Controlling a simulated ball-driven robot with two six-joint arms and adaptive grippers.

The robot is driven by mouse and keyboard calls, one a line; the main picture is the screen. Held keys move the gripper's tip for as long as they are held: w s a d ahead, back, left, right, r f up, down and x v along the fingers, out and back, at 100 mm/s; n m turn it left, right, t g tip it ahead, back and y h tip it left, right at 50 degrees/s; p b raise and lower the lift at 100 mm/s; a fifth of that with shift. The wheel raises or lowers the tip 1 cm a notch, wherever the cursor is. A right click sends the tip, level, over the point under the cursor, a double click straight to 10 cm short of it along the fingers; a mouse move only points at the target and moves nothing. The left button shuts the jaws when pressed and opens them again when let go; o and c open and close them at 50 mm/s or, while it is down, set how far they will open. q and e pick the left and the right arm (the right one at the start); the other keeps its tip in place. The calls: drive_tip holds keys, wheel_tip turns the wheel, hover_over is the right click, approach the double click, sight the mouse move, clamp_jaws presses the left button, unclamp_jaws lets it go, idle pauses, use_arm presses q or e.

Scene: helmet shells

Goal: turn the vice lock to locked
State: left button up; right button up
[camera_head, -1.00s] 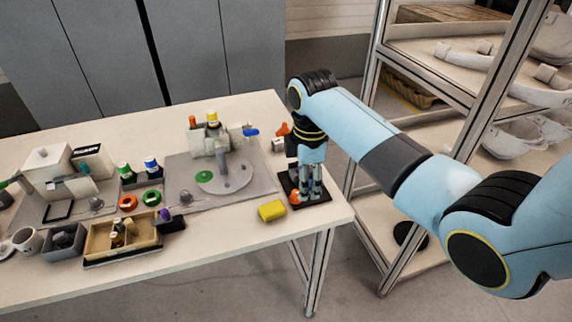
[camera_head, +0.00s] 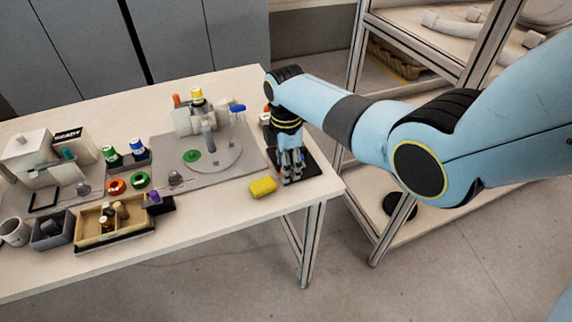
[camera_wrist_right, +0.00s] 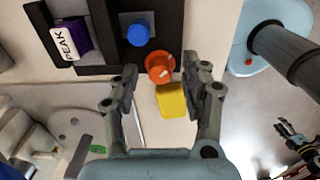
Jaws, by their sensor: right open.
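An orange knob (camera_wrist_right: 159,67) with a small white mark sits at the edge of a dark base in the right wrist view. No lock label is readable, so I cannot confirm it is the vice lock. My right gripper (camera_wrist_right: 166,73) is open and empty, its fingers to either side of the knob in that view; contact is not visible. In the head view my right gripper (camera_head: 291,165) points down over the black plate (camera_head: 311,163) at the table's right end and hides the knob.
A yellow block (camera_head: 263,187) lies beside the plate, near the knob in the wrist view (camera_wrist_right: 171,100). A blue button (camera_wrist_right: 139,33) and a purple PEAK display (camera_wrist_right: 75,40) adjoin the knob. A grey fixture board (camera_head: 180,172) stands left. The table's front right corner is clear.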

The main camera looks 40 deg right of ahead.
clamp_jaws()
idle(0.3)
drive_tip(key=shift+m, duration=0.4)
drive_tip(key=m+p, duration=0.2)
drive_tip(key=shift+r+m, duration=0.1)
drive_tip(key=shift+m, duration=0.3)
drive_tip(key=m+p, duration=0.1)
drive_tip(key=m, duration=0.3)
drive_tip(key=shift+m, duration=0.3)
drive_tip(key=m+p, duration=0.1)
drive_tip(key=m, duration=0.4)
drive_tip(key=shift+m+p, duration=0.5)
drive_tip(key=shift+m, duration=1.9)
